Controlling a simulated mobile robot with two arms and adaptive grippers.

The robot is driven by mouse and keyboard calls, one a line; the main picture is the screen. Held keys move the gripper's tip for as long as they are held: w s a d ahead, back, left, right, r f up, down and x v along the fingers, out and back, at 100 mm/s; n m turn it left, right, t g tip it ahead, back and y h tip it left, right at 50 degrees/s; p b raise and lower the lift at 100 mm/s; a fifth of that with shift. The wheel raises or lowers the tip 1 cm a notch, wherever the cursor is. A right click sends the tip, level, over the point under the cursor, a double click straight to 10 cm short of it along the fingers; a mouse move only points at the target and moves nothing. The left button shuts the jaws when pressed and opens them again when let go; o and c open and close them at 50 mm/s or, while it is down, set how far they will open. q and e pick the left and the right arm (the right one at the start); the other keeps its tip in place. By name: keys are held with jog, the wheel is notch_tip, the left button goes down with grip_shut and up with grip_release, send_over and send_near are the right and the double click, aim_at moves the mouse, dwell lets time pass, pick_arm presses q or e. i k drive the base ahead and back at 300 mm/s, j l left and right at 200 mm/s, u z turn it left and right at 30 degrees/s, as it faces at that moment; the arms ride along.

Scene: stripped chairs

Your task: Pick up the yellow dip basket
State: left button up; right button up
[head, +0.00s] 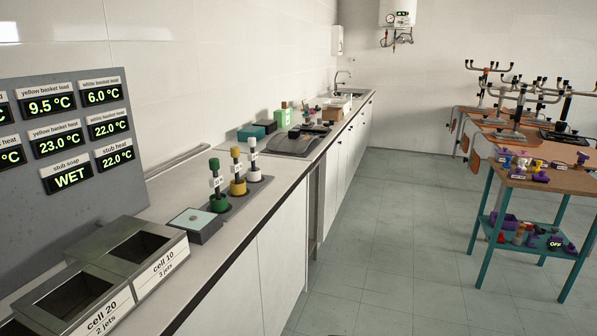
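What looks like the yellow dip basket (238,187) stands upright on the left counter, in a dark rack (245,202). It has a yellow lower part, a dark stem with a small white tag, and a yellow knob on top. A green one (218,203) stands nearer to its left and a white one (253,175) farther to its right, close beside it. The tag writing is too small to read. Neither of my grippers is in view.
Two open metal cells, "cell 20" (100,318) and "cell 10" (160,273), stand at the near left. A grey box (195,224) sits before the rack. A display panel (70,190) stands behind. The floor (385,250) is clear; a teal-legged table (555,182) is right.

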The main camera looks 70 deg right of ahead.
aim_at(237, 185)
jog(key=z, duration=1.85)
jog(key=i+l+u, duration=0.25)
jog(key=u, duration=0.25)
jog(key=i+l+u, duration=0.2)
jog(key=l+u, duration=0.3)
jog(key=i+l, duration=0.15)
jog(key=l, duration=0.25)
jog(key=i+l+u, duration=0.15)
jog(key=l, duration=0.3)
jog(key=i+l, duration=0.1)
jog(key=l, duration=0.3)
jog(key=i+l+u, duration=0.15)
jog(key=l, duration=0.3)
jog(key=i+l, duration=0.1)
jog(key=l, duration=0.35)
jog(key=i+l+u, duration=0.1)
jog(key=l, duration=0.35)
